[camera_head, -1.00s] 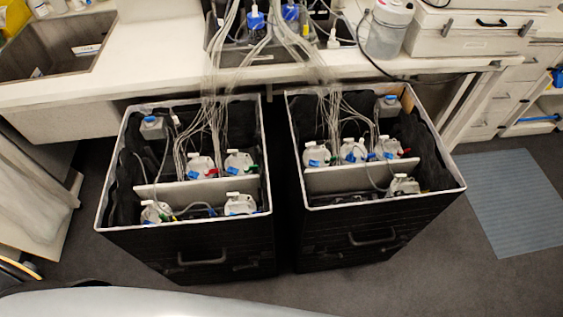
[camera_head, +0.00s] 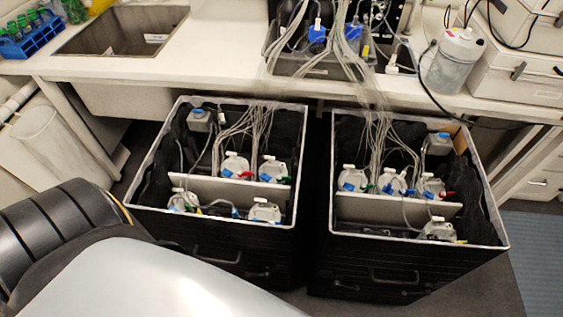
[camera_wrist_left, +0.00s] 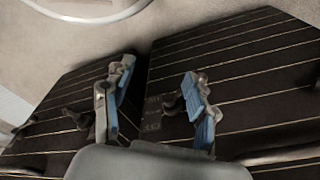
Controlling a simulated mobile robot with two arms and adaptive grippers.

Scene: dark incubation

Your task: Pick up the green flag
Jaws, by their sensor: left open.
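In the head view, small green tags show beside the white bottles. One is by the right bottle (camera_head: 271,168) in the left black box (camera_head: 215,243). Another is by the left bottle (camera_head: 353,178) in the right black box (camera_head: 400,262). They are too small for me to tell which is a flag. My left gripper (camera_wrist_left: 160,72) shows in the left wrist view, open with nothing between its blue-padded fingers. Dark striped box walls (camera_wrist_left: 235,60) lie beyond it, and no green tag shows there. My right gripper is not in view.
Bundles of thin tubes (camera_head: 250,120) run from the counter (camera_head: 215,65) into both boxes. A sink (camera_head: 120,32) and blue rack (camera_head: 30,38) are at the back left. A clear jar (camera_head: 455,62) stands at right. A narrow gap separates the boxes.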

